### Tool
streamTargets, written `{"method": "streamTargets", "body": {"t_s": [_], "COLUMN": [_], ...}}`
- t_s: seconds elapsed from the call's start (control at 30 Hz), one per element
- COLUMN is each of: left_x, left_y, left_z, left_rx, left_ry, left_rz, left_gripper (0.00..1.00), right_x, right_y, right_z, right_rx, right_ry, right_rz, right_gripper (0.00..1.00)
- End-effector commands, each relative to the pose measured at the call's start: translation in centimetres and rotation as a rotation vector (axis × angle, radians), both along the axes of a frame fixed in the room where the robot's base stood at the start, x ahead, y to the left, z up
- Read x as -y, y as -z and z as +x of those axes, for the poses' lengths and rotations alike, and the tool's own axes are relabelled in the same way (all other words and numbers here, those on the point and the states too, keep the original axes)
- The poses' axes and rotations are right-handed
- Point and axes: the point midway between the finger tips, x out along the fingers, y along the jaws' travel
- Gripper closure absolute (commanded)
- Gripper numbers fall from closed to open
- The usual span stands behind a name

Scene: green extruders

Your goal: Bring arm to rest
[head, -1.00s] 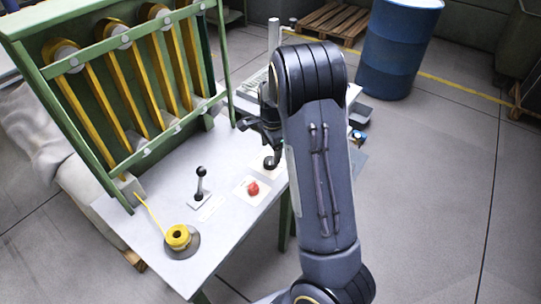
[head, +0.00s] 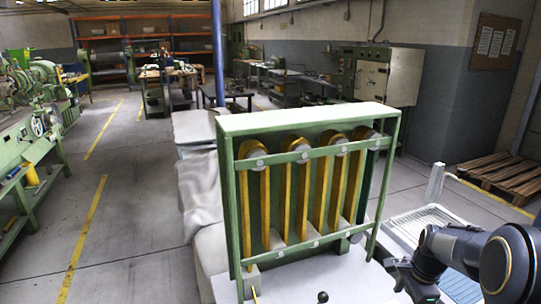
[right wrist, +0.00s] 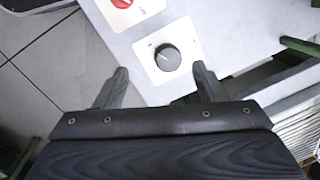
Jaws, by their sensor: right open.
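My right arm (head: 450,248) comes in at the lower right of the head view. Its gripper (head: 412,283) is low over the right end of the table, partly cut off by the bottom edge. In the right wrist view my right gripper (right wrist: 160,72) is open, with nothing between its two fingers. A black round knob on a white plate (right wrist: 167,57) shows beyond and between the fingertips; contact cannot be told. A red button (right wrist: 122,3) is at the top edge. My left gripper is in no view.
A green frame with yellow strands (head: 310,190) stands on the white table (head: 340,275). A black-tipped lever (head: 323,297) is at the bottom edge. A metal tray (head: 435,220) and a wooden pallet (head: 500,178) are at the right. Open floor (head: 125,200) lies at the left.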

Motion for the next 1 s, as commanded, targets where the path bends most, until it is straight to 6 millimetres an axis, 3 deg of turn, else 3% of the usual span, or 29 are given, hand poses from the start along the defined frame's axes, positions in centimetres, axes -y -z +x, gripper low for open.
{"method": "streamTargets", "body": {"t_s": [0.2, 0.4, 0.6, 0.7, 1.0], "left_x": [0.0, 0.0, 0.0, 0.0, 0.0], "left_y": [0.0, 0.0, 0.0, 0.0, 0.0], "left_z": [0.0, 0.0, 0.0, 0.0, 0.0], "left_rx": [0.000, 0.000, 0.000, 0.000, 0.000], "left_ry": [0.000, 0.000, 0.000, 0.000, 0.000], "left_rz": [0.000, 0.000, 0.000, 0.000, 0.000], "left_gripper": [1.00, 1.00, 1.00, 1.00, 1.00], "right_x": [-6.4, -12.4, -16.4, -17.4, -18.0], "right_y": [-6.2, -10.2, -10.5, -10.0, -9.5], "right_z": [-6.3, -13.6, -19.7, -21.4, -22.5], "right_rx": [0.217, 0.440, 0.571, 0.593, 0.601], "right_ry": [-0.405, -0.857, -1.231, -1.343, -1.418], "right_rz": [0.120, 0.056, -0.119, -0.188, -0.237], "right_gripper": [0.36, 0.36, 0.36, 0.36, 0.36]}}
